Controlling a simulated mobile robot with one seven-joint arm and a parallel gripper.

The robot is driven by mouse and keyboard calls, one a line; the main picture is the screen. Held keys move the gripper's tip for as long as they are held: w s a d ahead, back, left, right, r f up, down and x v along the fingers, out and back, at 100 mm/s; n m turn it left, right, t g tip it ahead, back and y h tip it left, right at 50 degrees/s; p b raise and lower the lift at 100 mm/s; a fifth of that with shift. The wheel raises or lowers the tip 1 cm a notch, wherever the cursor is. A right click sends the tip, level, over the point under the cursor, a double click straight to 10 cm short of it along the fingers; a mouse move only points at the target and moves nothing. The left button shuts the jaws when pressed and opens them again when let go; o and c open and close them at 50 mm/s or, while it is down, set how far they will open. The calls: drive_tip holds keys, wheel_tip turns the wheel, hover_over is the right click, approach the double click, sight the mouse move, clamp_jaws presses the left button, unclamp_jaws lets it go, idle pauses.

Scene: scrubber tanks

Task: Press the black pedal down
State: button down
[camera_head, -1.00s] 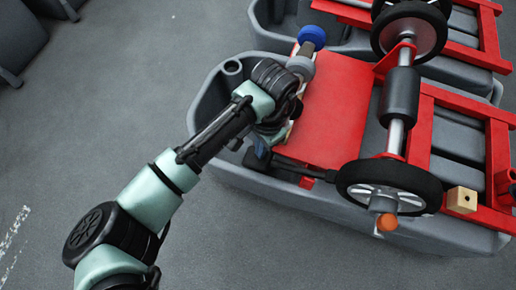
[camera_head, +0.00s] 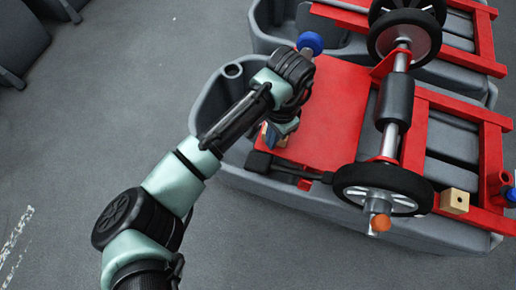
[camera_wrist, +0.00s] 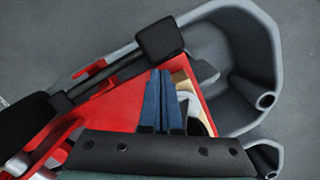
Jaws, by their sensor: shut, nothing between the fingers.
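The black pedal (camera_head: 258,161) is a small block on the end of a dark lever, at the near left corner of the red plate in the head view. In the wrist view the pedal (camera_wrist: 159,40) is in full sight at the top, its bar running down to the left. My gripper (camera_head: 270,138) is shut and empty, its blue fingers together. In the wrist view my gripper (camera_wrist: 160,75) has its fingertips just below the pedal in the picture, with a small gap between. Whether they differ in height I cannot tell.
A red plate (camera_head: 338,110) lies beside the pedal, over the grey tank (camera_head: 212,95). A wheel (camera_head: 383,190) with an orange knob (camera_head: 381,222) and a wooden block (camera_head: 455,200) are to the right. A blue knob (camera_head: 310,42) is behind. Open floor lies left.

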wheel_tip(320, 180, up, 11)
drive_tip(key=p, duration=0.3)
drive_tip(key=shift+w+d+p, duration=0.3)
drive_tip(key=shift+w+d, duration=0.05)
drive_tip(key=shift+d, duration=0.1)
